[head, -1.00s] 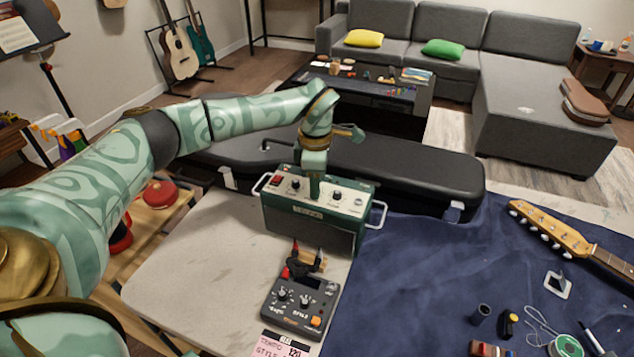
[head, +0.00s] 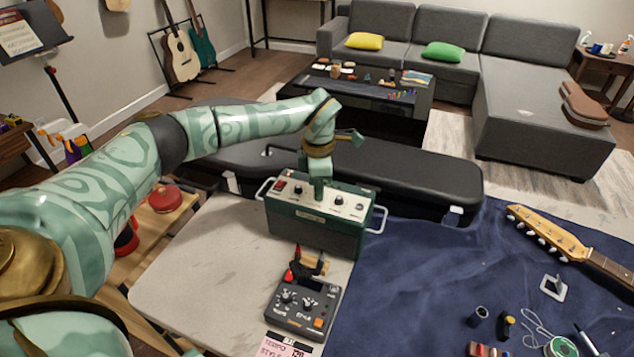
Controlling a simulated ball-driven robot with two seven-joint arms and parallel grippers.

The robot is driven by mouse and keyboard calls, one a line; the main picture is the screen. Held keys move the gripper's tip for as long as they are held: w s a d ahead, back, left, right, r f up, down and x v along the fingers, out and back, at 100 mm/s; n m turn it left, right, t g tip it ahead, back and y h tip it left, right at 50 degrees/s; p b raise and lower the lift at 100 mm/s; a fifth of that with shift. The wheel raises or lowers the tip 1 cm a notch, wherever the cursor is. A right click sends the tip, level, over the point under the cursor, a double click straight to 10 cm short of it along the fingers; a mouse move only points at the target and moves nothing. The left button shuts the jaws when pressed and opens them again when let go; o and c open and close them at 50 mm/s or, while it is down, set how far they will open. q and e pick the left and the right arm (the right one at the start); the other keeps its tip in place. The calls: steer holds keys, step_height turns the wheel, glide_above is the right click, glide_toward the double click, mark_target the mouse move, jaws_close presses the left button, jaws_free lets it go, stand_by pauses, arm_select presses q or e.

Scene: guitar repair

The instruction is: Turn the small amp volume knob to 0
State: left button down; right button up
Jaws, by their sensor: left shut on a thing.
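The small green amp (head: 312,229) stands upright at the back of the pale work table, with its light control panel (head: 349,203) facing up. The panel carries a red switch and several dark knobs. My left gripper (head: 319,194) points straight down onto the middle of the panel and is shut on a knob there, which its fingers mostly hide. I cannot read that knob's pointer or scale. Other knobs show on both sides of the gripper, one to the left (head: 298,190) and one to the right (head: 339,200). My right gripper is not in view.
A dark pedal (head: 303,305) with dials sits in front of the amp. A black guitar case (head: 415,174) lies behind it. A blue cloth (head: 415,275) with a guitar neck (head: 560,236) and small tools covers the right side. The pale table (head: 205,262) is bare left of the amp.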

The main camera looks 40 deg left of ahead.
arm_select(q)
steer(key=n+p, duration=0.3)
steer(key=shift+r+n, duration=0.3)
steer(key=shift+r, duration=0.05)
steer(key=n+p, duration=0.3)
steer(key=shift+n, duration=0.3)
steer(key=n+p, duration=0.3)
steer(key=n, duration=0.1)
steer(key=shift+f, duration=0.1)
steer(key=shift+w+f+n+p, duration=0.1)
steer(key=shift+n+p, duration=0.65)
steer(key=shift+n, duration=1.05)
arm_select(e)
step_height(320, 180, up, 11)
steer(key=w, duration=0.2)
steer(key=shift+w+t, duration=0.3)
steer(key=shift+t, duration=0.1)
arm_select(q)
steer(key=c, duration=1.3)
jaws_free()
steer(key=shift+f, duration=0.1)
steer(key=shift+c, duration=0.2)
